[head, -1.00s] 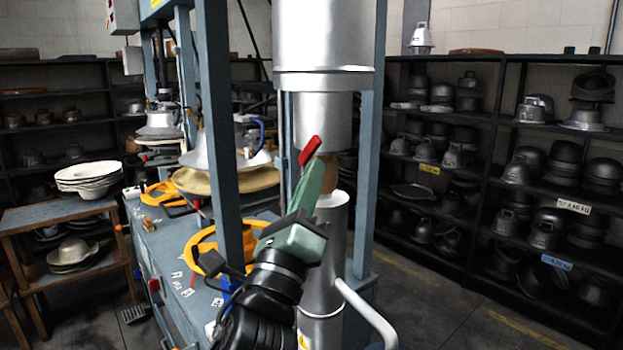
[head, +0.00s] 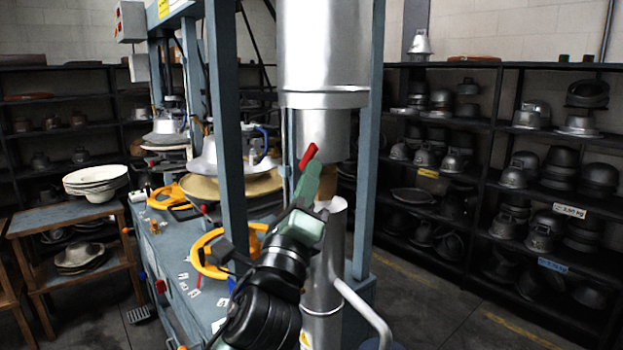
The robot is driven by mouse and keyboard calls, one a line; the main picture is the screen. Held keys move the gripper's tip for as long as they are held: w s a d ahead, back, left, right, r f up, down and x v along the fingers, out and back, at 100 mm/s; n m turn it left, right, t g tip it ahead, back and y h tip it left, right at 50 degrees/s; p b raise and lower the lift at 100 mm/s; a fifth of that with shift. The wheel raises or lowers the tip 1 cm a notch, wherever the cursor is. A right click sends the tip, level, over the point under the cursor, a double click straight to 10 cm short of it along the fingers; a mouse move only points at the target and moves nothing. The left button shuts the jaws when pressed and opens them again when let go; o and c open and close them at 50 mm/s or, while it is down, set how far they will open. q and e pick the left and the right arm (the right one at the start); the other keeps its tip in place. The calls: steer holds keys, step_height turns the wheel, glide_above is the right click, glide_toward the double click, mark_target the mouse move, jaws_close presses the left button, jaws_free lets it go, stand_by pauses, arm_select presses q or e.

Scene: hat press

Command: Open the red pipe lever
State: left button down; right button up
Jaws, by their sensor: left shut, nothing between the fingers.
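The red pipe lever (head: 307,157) sticks up and to the right in front of the silver vertical pipe, near the middle of the head view. My left gripper (head: 309,174), with green fingers, comes up from below and is shut with nothing held. Its tip lies right below the lever in the picture and overlaps the lever's lower part. I cannot tell whether they touch. The lever's base is hidden behind the green fingers. My right gripper is not in view.
The silver pipe (head: 323,276) stands below a large press cylinder (head: 322,45), between blue-grey posts (head: 224,130). A curved light handle (head: 365,311) juts out at the lower right. Dark shelves of hat moulds (head: 480,215) line the right. Floor at the lower right is clear.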

arm_select(q)
steer(key=shift+w+a+r+p, duration=0.1)
steer(key=shift+a+r+p, duration=0.05)
steer(key=shift+r+p, duration=0.2)
steer(key=shift+w+a+r+p, duration=0.1)
steer(key=shift+r+p, duration=0.1)
steer(key=shift+r, duration=0.25)
steer(key=shift+w+a+r, duration=0.1)
steer(key=shift+w+r, duration=0.05)
steer(key=shift+r, duration=0.1)
steer(key=shift+w+a+r+p, duration=0.4)
steer(key=shift+w+p, duration=0.15)
steer(key=shift+w, duration=0.05)
steer(key=shift+w+a+r+p, duration=0.35)
steer(key=shift+w+r+p, duration=0.05)
steer(key=shift+w+p, duration=0.15)
steer(key=shift+w, duration=0.1)
